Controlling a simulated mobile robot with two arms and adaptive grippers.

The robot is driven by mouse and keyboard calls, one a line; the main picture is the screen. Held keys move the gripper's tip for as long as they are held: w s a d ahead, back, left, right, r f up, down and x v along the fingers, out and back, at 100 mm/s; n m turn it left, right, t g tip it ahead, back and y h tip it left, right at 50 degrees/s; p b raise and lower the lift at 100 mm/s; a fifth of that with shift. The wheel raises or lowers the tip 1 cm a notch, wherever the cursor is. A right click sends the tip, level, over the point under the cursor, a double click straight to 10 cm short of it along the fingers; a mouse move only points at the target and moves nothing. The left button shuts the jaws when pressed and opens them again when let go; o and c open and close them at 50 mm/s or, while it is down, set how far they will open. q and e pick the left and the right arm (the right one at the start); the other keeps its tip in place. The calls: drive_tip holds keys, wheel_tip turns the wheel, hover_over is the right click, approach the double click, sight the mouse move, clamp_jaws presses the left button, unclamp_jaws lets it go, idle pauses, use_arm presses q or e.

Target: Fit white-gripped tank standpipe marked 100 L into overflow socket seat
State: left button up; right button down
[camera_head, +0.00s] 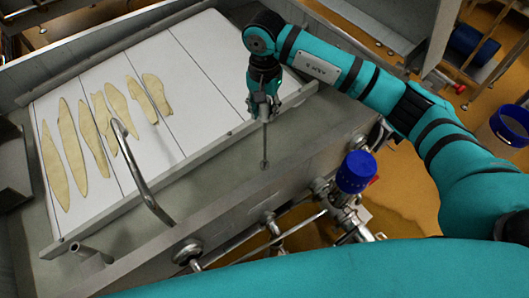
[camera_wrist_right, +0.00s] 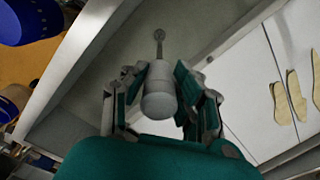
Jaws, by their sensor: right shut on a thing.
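The standpipe (camera_head: 265,140) is a thin grey pipe, hanging near upright below my right gripper (camera_head: 263,104) over the grey tank floor. In the right wrist view its pale white grip (camera_wrist_right: 158,98) sits between the two fingers of my right gripper (camera_wrist_right: 160,75), which is shut on it. The thin pipe (camera_wrist_right: 159,48) runs away from the grip to a small round end or ring at the floor. I cannot tell whether that ring is the overflow socket seat or whether the pipe is in it. The 100 L mark is not legible. My left gripper is not in view.
A white panelled board (camera_head: 195,60) with several flat tan pieces (camera_head: 75,155) lies left of the gripper. A curved metal handle (camera_head: 140,175) rises in front of it. A blue-topped valve (camera_head: 356,172) and pipes stand outside the tank's near wall. Grey floor around the pipe is clear.

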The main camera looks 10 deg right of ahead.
sight(265, 118)
wheel_tip(265, 118, down, 3)
drive_tip(key=shift+f, duration=0.15)
wheel_tip(265, 118, down, 3)
drive_tip(key=shift+p, duration=0.5)
drive_tip(key=shift+f, duration=0.4)
drive_tip(key=c, duration=1)
unclamp_jaws()
drive_tip(key=shift+r, duration=0.1)
wheel_tip(265, 118, up, 12)
drive_tip(key=shift+f+b, duration=0.1)
drive_tip(key=shift+b, duration=1)
